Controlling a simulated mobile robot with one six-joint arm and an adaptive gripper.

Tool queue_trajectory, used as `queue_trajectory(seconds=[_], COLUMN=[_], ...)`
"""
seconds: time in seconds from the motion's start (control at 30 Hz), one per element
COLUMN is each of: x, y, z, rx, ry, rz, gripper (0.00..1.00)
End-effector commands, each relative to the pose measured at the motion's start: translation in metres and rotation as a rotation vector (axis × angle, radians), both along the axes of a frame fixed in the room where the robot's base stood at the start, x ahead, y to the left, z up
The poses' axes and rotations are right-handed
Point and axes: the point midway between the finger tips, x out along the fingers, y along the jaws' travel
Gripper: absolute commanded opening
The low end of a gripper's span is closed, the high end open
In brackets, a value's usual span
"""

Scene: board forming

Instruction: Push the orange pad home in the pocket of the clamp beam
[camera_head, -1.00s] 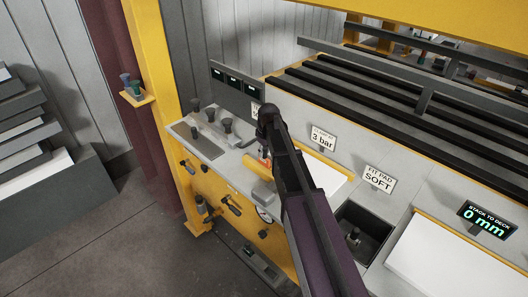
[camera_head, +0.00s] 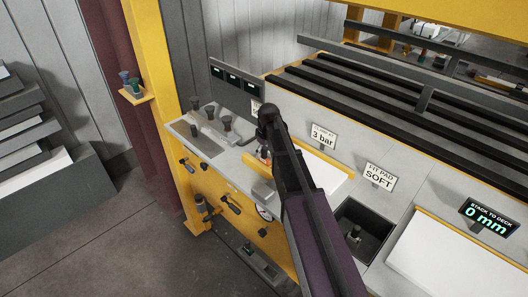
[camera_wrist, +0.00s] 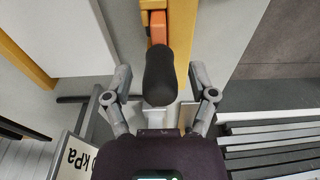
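The orange pad (camera_wrist: 157,27) shows at the top of the wrist view, against the end of the yellow clamp beam (camera_wrist: 155,5). A dark rounded grip (camera_wrist: 160,75) extends from the pad toward my wrist. My gripper (camera_wrist: 160,70) has one finger on each side of this grip, with visible gaps, so it appears open. In the head view the yellow beam (camera_head: 254,161) shows beside my arm at the grey ledge, with a small orange part (camera_head: 263,155). My arm hides much of the beam, and the pocket and the pad's seating depth cannot be made out.
The grey ledge has several dark knobs (camera_head: 226,124) at left. A yellow post (camera_head: 158,80) stands beyond it. A dark open bin (camera_head: 362,228) lies right of my arm, near a sign (camera_head: 379,177) reading "FIT PAD SOFT". White panels lie at right.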

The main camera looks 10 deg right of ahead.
Motion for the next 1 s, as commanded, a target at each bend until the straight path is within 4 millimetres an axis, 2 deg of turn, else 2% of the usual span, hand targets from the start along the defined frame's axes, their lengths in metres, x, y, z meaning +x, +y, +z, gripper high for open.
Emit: queue_trajectory(seconds=[0.47,1.0], x=[0.000,0.000], y=[0.000,0.000], z=[0.004,0.043], rx=[0.000,0.000], ry=[0.000,0.000], rz=[0.000,0.000], gripper=[0.76,0.76])
